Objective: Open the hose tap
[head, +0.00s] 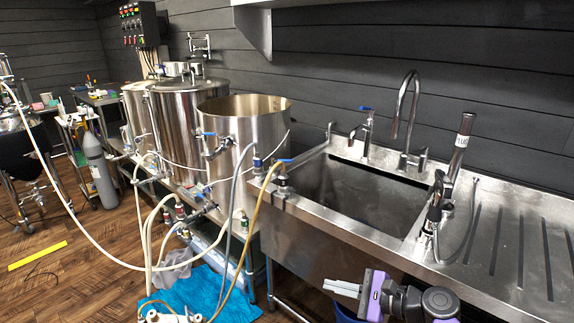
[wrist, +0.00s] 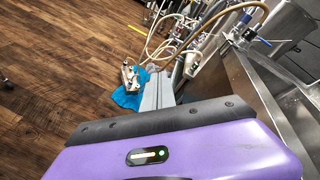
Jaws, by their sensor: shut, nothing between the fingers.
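The hose tap (head: 281,180) is at the left front corner of the steel sink in the head view. It has a blue lever (head: 284,161), and a tan hose (head: 250,226) runs down from beside it. In the wrist view the tap (wrist: 243,33) is at the top right, its blue lever (wrist: 264,41) pointing right. My gripper (head: 340,288) is shut and empty. It is in front of the sink counter, to the right of the tap and lower in the picture, apart from it. Its grey fingers (wrist: 158,92) also show in the wrist view.
The sink basin (head: 365,195) and its counter edge (head: 350,232) lie beside my gripper. Steel kettles (head: 245,140) with more blue-handled valves and hoses stand to the left.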

